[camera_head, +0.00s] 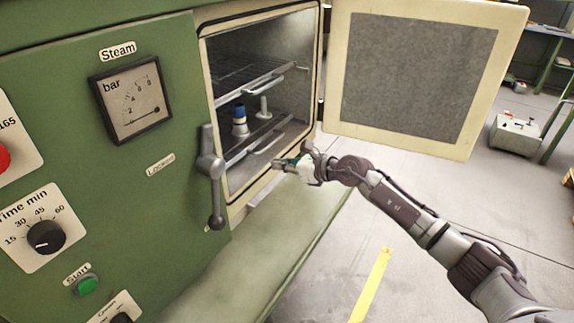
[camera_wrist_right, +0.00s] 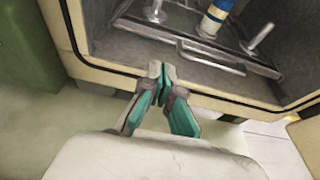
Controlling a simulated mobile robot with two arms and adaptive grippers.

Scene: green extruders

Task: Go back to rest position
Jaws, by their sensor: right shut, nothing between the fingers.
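My right gripper (camera_head: 280,165) is at the lower front edge of the open green autoclave's chamber, with its arm coming in from the right. In the right wrist view the gripper (camera_wrist_right: 160,72) has its fingertips together with nothing between them. The bottle also shows in the right wrist view (camera_wrist_right: 214,18), beyond the fingertips. My left gripper is not in view.
The autoclave door (camera_head: 425,75) stands wide open to the right, above my right arm. A metal rack (camera_head: 245,75) is inside the chamber. The door handle (camera_head: 212,175) is left of the opening. Floor with a yellow stripe (camera_head: 371,285) is clear below the arm.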

